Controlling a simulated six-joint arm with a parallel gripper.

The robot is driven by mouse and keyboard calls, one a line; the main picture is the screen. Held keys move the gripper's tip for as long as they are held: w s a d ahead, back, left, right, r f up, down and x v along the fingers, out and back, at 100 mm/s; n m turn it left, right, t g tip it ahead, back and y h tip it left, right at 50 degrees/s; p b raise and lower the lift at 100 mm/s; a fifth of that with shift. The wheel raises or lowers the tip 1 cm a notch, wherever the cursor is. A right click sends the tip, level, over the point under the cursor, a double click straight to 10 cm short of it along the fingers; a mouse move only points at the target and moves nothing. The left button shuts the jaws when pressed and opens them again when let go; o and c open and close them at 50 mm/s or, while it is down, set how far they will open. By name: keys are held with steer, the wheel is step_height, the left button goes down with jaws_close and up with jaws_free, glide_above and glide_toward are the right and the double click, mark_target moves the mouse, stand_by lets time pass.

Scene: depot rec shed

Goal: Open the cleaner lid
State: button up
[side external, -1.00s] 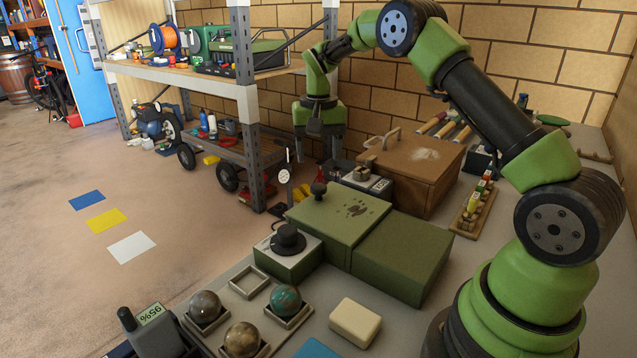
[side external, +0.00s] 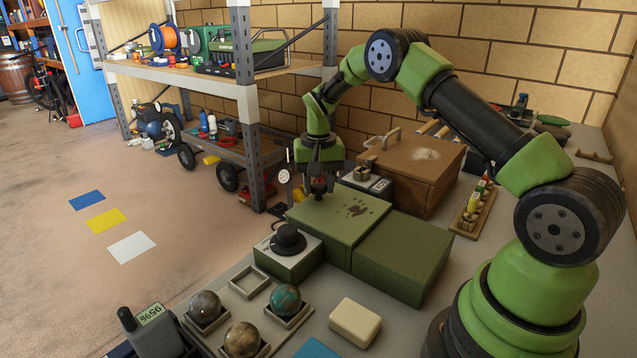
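The cleaner is a low olive-green box with a flat lid (side external: 345,222) that lies closed, with dark smudges on top. Beside the lid is a plain green section (side external: 403,255) of the same box. A small dark reddish knob (side external: 318,189) stands on the lid's far left corner. My gripper (side external: 319,186) points down over this knob, its fingers around the knob's sides. The fingers hide part of the knob, and I cannot tell whether they touch it.
A black-knobbed green control box (side external: 287,252) stands in front of the lid. A brown wooden box (side external: 415,170) and a small grey device (side external: 366,182) stand behind. Balls in square holders (side external: 290,318) and a cream block (side external: 355,322) are nearer. A metal shelf post (side external: 247,110) rises behind left.

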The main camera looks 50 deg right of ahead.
mark_target(374, 222)
jaws_close()
steer(key=s, duration=1.3)
steer(key=shift+s, duration=0.25)
steer(key=o, duration=0.9)
jaws_free()
steer(key=shift+o, duration=0.2)
step_height(374, 222, up, 10)
